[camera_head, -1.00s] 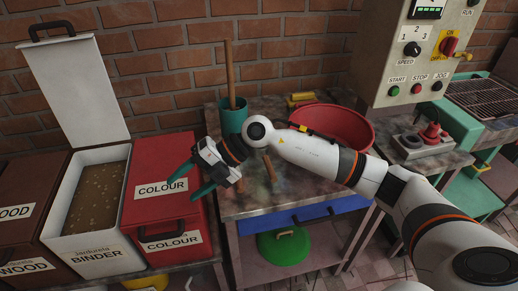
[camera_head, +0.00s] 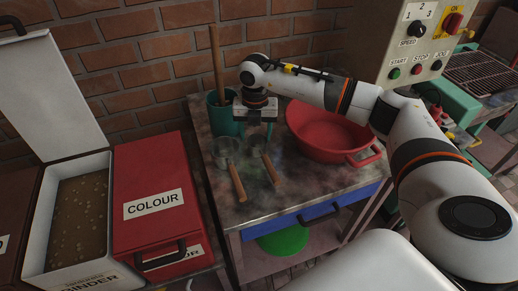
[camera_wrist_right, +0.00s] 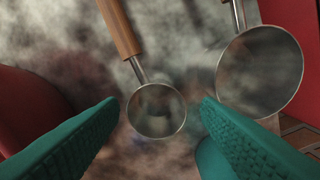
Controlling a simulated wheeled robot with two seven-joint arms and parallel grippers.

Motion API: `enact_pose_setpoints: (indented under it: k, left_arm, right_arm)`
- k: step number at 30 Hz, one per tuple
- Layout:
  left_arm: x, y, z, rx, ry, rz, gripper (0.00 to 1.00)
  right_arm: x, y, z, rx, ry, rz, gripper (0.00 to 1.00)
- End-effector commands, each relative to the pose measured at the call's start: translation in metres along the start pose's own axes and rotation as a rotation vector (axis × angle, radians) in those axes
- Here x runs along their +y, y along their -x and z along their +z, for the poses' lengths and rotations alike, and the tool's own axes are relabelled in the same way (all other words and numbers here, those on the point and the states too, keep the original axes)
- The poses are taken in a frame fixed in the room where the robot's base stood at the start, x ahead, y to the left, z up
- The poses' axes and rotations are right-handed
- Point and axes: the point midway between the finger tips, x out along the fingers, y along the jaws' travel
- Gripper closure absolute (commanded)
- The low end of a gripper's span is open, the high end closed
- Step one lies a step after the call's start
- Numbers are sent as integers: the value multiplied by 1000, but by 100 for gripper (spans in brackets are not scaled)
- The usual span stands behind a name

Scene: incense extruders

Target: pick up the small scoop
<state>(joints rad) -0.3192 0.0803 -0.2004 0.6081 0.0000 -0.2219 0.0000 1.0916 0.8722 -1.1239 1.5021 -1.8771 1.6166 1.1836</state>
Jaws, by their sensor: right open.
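The small scoop (camera_head: 270,167) lies on the worktable with its wooden handle toward the front; its round metal cup (camera_wrist_right: 157,112) shows in the right wrist view. A larger scoop (camera_head: 238,184) lies just left of it in the head view, and its wide cup (camera_wrist_right: 260,72) is at the right in the wrist view. My right gripper (camera_head: 254,130) points down above the small scoop's cup end. Its teal fingers (camera_wrist_right: 160,106) are open, one to each side of the small cup in the wrist picture, with nothing between them. My left gripper is out of view.
A teal pot (camera_head: 222,118) with a wooden stick stands behind the scoops, close to my right gripper. A red basin (camera_head: 330,135) stands to the right. A red COLOUR bin (camera_head: 155,235) is at the left. The table front (camera_head: 300,195) is clear.

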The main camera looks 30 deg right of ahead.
Motion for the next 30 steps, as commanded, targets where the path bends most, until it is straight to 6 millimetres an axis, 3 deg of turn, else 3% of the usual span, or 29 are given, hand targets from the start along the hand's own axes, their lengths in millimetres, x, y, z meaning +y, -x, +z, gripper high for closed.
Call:
enact_pose_setpoints:
  k: [7, 12, 20, 26, 30]
  left_arm:
    - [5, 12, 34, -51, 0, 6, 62]
    - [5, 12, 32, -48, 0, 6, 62]
    - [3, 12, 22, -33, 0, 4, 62]
    - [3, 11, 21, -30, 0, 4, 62]
    - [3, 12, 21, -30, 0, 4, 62]
  right_arm:
    - [4, -31, 3, -3, 0, 2, 42]
    - [3, -50, 3, -1, -1, 0, 42]
    - [3, -52, 2, 0, 1, -1, 42]
    - [3, -52, 2, 0, 0, -2, 75]
    - [3, -52, 2, 0, 0, -2, 78]
